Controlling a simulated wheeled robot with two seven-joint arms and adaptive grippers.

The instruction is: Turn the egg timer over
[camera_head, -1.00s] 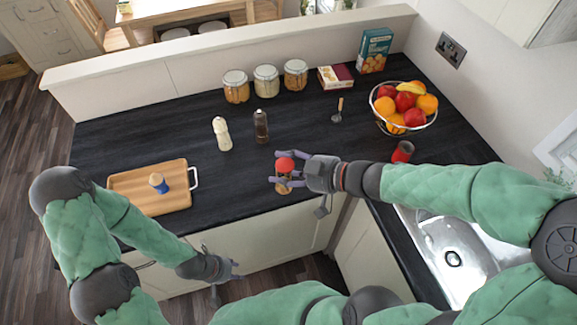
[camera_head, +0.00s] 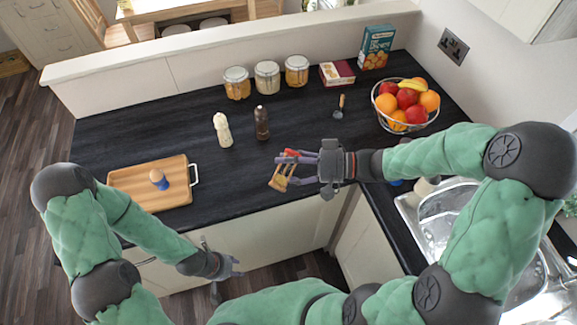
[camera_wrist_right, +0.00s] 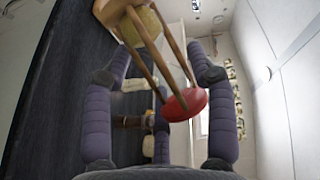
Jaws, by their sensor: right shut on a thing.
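The egg timer (camera_head: 281,180) has wooden posts and a red end cap. It is tilted in my right gripper (camera_head: 292,172), held above the front part of the dark worktop. In the right wrist view, the posts (camera_wrist_right: 149,55) and the red cap (camera_wrist_right: 185,104) lie between the purple fingers of the right gripper (camera_wrist_right: 165,85). Part of the timer is hidden behind the fingers in the head view. My left gripper (camera_head: 232,267) hangs low in front of the cupboard, away from the timer. Its finger opening is too small to judge.
A wooden board (camera_head: 150,195) with a small blue-and-cream item (camera_head: 159,180) is at left. Pale (camera_head: 222,130) and dark (camera_head: 261,123) mills stand behind the timer. A fruit bowl (camera_head: 407,128) is at right. The worktop (camera_head: 230,180) between board and timer is clear.

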